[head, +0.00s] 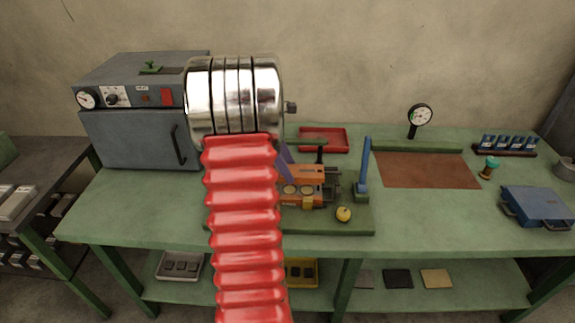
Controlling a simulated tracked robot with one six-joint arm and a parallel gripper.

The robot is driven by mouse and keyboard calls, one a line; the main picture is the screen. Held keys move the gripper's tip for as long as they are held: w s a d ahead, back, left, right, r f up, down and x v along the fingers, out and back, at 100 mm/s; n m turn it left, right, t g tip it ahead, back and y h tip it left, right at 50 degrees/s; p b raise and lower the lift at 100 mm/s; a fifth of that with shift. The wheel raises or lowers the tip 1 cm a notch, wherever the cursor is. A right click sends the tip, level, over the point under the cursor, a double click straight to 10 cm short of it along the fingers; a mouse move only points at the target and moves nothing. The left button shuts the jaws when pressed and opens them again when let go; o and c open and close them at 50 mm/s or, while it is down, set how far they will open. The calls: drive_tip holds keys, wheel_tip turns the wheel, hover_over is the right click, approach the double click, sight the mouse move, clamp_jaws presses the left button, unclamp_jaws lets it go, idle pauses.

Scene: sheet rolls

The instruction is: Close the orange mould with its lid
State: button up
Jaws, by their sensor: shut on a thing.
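The orange mould (297,201) sits on a green board on the bench, right of my red arm sleeve. Two round tan-filled cavities show in its top, and its left end is hidden by my arm. An orange plate, which looks like its lid (309,171), shows just behind and above the cavities. From this view I cannot tell whether it touches the mould. My gripper (287,157) is mostly hidden behind my arm; only a purple-grey part shows at the lid's left end. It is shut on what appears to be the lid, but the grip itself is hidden.
A blue post (363,165) stands close right of the mould, with a yellow ball-like object (344,214) in front. A grey oven (135,130) is at left, a red tray (323,139) behind. A brown mat (425,170) and blue case (538,206) lie right. The bench's front middle-right is clear.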

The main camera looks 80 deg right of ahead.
sight(288, 190)
drive_tip(key=shift+f, duration=3)
drive_tip(key=o, duration=1.8)
drive_tip(key=shift+f, duration=0.1)
drive_tip(key=v, duration=1.4)
